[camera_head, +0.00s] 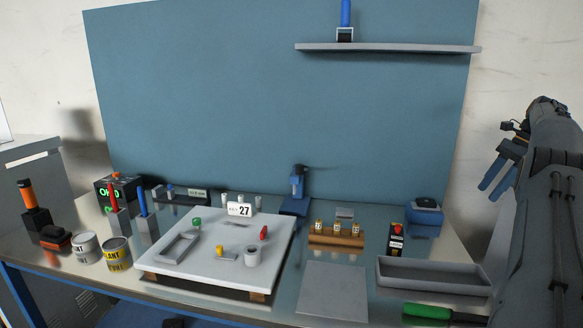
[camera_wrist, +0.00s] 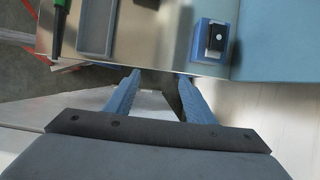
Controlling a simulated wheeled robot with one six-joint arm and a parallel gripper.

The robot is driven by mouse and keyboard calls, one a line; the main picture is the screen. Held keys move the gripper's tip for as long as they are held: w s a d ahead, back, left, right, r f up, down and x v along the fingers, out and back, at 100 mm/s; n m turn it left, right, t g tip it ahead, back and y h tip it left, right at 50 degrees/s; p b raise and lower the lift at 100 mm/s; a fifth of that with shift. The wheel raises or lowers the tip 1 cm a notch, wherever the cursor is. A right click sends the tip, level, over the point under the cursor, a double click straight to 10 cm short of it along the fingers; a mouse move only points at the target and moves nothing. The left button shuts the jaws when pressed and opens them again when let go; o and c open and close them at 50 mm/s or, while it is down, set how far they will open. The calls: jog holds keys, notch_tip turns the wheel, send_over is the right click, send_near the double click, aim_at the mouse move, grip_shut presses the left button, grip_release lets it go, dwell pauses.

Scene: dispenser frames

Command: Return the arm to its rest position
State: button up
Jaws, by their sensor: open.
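My gripper (camera_head: 497,177) is at the right side of the head view, raised beside the right end of the bench. Its two blue fingers are apart with nothing between them. In the wrist view the open fingers (camera_wrist: 158,92) point toward the bench edge, with the floor and a pale surface beneath. My folded arm fills the right edge of the head view. The gripper touches nothing that I can see.
The metal bench (camera_head: 275,307) carries a white board (camera_head: 190,270) with small parts, a wooden block with vials (camera_head: 337,237), a grey tray (camera_head: 432,276), a green-handled tool (camera_head: 428,311) and a blue device (camera_head: 425,212). A shelf (camera_head: 390,48) hangs on the blue panel.

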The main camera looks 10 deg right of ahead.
jog(key=w+a+f+n+g+h, duration=0.1)
jog(key=w+a+n, duration=0.3)
jog(key=a, duration=0.6)
jog(key=w+a+n+h, duration=0.1)
jog(key=w+a+n, duration=0.1)
jog(key=w+a, duration=0.6)
jog(key=s+a+f+n, duration=0.1)
jog(key=s+a+n, duration=0.1)
jog(key=a, duration=0.5)
jog(key=s+a+f+n, duration=0.1)
jog(key=s+a+n, duration=0.1)
jog(key=a, duration=0.4)
jog(key=s+a+f+n+h, duration=0.1)
jog(key=s+a+f+n, duration=0.15)
jog(key=s+a, duration=0.35)
jog(key=s+a+f+n+h, duration=0.1)
jog(key=s+a+n, duration=0.2)
jog(key=a, duration=0.5)
jog(key=s+a+f+n, duration=0.2)
jog(key=s+a, duration=0.3)
jog(key=s, duration=0.4)
jog(key=s+a+f+n, duration=0.3)
jog(key=s+a+n, duration=0.2)
jog(key=s, duration=0.5)
jog(key=shift+a+f+t+b, duration=0.2)
jog(key=shift+a+t+b, duration=0.1)
jog(key=shift+a+b, duration=0.2)
